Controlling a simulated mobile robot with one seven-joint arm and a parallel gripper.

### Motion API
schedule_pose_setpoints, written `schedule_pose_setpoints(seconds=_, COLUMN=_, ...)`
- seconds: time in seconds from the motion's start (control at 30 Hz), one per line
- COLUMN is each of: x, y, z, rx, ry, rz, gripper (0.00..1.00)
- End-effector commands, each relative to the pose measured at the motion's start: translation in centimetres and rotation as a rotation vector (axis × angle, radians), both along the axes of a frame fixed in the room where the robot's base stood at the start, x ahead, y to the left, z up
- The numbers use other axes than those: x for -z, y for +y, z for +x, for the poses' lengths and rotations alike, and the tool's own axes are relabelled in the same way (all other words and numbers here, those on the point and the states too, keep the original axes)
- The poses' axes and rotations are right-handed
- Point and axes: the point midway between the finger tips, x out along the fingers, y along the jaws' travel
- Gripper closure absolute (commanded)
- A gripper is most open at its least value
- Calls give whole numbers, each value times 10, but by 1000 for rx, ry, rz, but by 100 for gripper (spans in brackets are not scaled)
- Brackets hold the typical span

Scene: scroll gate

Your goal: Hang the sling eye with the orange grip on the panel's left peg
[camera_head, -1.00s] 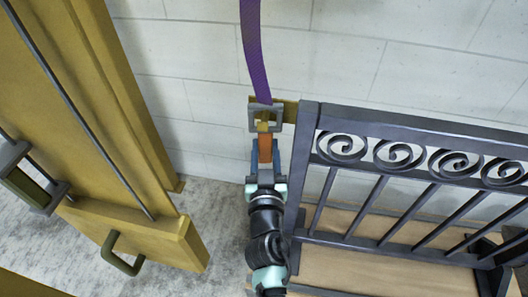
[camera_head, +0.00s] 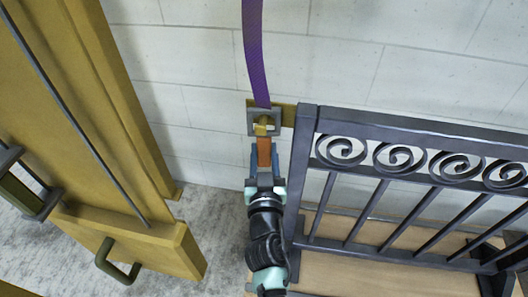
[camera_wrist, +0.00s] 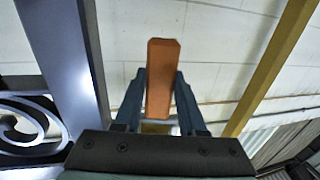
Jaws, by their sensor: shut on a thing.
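My gripper (camera_head: 264,168) is shut on the orange grip (camera_head: 264,150), which also shows between the fingers in the wrist view (camera_wrist: 162,80). Just above the grip is the grey square sling eye (camera_head: 252,121), with a yellow piece inside its opening. A purple strap (camera_head: 256,55) runs upward from the eye out of the picture. The dark scroll panel (camera_head: 307,150) stands to the right of my gripper. An ochre peg (camera_head: 289,112) juts left from the panel's top left corner and meets the eye in the picture; I cannot tell whether the eye is around it.
A large ochre structure (camera_head: 100,100) with an olive handle (camera_head: 118,262) stands at the left. A white block wall (camera_head: 190,60) is behind. Bare grey floor (camera_head: 215,215) lies between the structure and my arm. The panel rises over a tan surface (camera_head: 360,268).

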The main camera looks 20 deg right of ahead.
Motion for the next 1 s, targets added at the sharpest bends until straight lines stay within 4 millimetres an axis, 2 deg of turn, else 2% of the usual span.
schedule_pose_setpoints(seconds=0.13, x=0, y=-1, z=0, rx=3, ry=0, rz=2, gripper=100)
schedule_pose_setpoints(seconds=0.17, x=0, y=-1, z=0, rx=3, ry=1, rz=3, gripper=57)
schedule_pose_setpoints(seconds=0.33, x=0, y=-1, z=0, rx=3, ry=1, rz=1, gripper=26)
schedule_pose_setpoints(seconds=0.53, x=0, y=-1, z=0, rx=2, ry=1, rz=1, gripper=25)
schedule_pose_setpoints(seconds=0.57, x=2, y=-1, z=-1, rx=2, ry=3, rz=2, gripper=23)
schedule_pose_setpoints(seconds=0.63, x=2, y=-1, z=-1, rx=2, ry=3, rz=2, gripper=11)
schedule_pose_setpoints(seconds=1.0, x=1, y=-1, z=0, rx=1, ry=1, rz=2, gripper=10)
